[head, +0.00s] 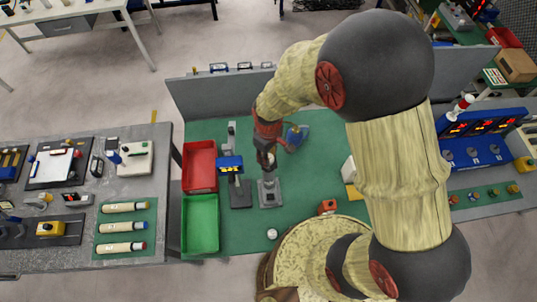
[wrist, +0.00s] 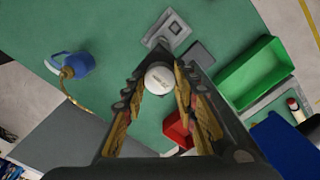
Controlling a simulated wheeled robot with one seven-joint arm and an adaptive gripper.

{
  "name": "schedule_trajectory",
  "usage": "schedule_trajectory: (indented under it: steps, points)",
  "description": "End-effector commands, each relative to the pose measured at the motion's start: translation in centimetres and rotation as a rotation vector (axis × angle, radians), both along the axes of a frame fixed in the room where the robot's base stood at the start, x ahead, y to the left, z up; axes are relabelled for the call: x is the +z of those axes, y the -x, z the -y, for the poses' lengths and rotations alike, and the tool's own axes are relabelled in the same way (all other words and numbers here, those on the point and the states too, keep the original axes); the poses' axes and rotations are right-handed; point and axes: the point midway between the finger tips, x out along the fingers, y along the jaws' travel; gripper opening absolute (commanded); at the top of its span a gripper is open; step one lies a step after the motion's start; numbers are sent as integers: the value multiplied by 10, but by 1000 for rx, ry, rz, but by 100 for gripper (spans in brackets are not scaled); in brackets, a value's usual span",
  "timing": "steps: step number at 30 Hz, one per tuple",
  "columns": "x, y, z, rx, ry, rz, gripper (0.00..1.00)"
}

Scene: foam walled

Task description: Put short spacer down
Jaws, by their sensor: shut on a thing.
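The short spacer (wrist: 159,78) shows in the wrist view as a pale round piece with a small marking on its end. It sits between the fingertips of my gripper (wrist: 163,84), which is shut on it. In the head view my gripper (head: 267,157) points down above the green work mat, close to a grey fixture (head: 268,192) with a square base. The same fixture shows beyond the fingertips in the wrist view (wrist: 172,31). In the head view the spacer is mostly hidden by the fingers.
A red bin (head: 200,167) and a green bin (head: 202,224) stand left of the fixture. A blue oil can (head: 297,135) is to the right. A small white cylinder (head: 272,233) stands near the front edge.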

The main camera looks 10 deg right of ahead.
Motion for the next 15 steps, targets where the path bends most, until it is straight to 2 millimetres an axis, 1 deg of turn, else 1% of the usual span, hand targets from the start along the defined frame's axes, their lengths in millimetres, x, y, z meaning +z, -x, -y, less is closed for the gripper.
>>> schedule_trajectory:
  steps: [5,9,10,15]
  points:
    - [0,0,0,0,0,0,3]
    - [-4,0,0,0,0,0,3]
    - [-4,0,0,0,0,0,30]
    - [-3,0,0,0,0,0,39]
